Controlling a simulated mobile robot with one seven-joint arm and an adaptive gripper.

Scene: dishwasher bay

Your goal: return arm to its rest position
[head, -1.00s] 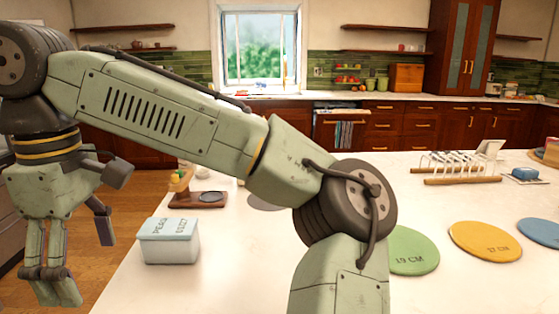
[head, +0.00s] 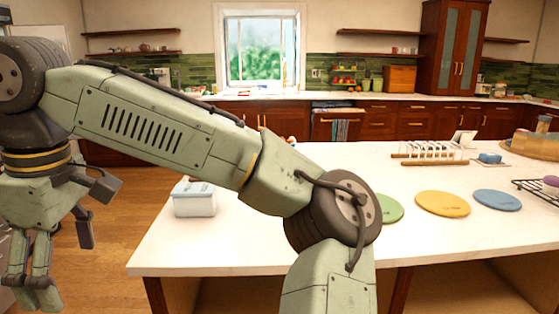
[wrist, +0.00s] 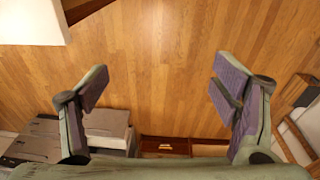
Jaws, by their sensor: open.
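My gripper (head: 38,285) hangs at the lower left of the head view, pointing down beside the left edge of the counter and over the wood floor. In the wrist view my gripper (wrist: 160,92) has its two purple-padded fingers spread wide, with nothing between them but floor boards. My arm spans the head view from upper left to lower middle and hides part of the counter.
The white counter (head: 220,245) has a lidded box (head: 194,199) near its left edge. Green (head: 390,209), yellow (head: 443,203) and blue (head: 497,200) discs and a rack (head: 432,150) stand to the right. The floor (head: 120,215) left of the counter is clear.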

